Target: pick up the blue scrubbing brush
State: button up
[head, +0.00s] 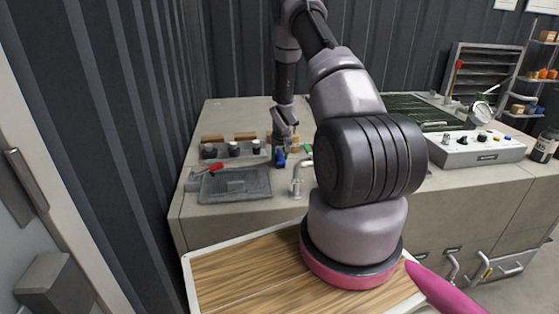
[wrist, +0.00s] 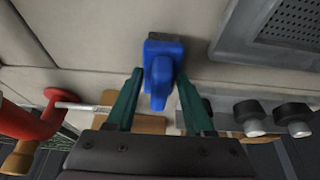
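The blue scrubbing brush (wrist: 162,75) stands on the grey worktop in the wrist view, with its blue handle toward my camera. It also shows in the head view as a small blue shape (head: 281,159) below my gripper (head: 284,146). In the wrist view my gripper (wrist: 159,88) is open, with one dark green finger on each side of the brush. Gaps show between the fingers and the handle, most clearly on the left. The brush's lower end is partly hidden by its handle.
Black-topped knobs (wrist: 292,113) and wood-coloured blocks stand close by. A red object (wrist: 35,118) is left of the gripper in the wrist view. A metal tap (head: 297,178) rises at the counter's front.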

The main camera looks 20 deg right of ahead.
aim_at(280, 152)
grip_shut()
notch_tip(280, 152, up, 10)
dwell(0.3)
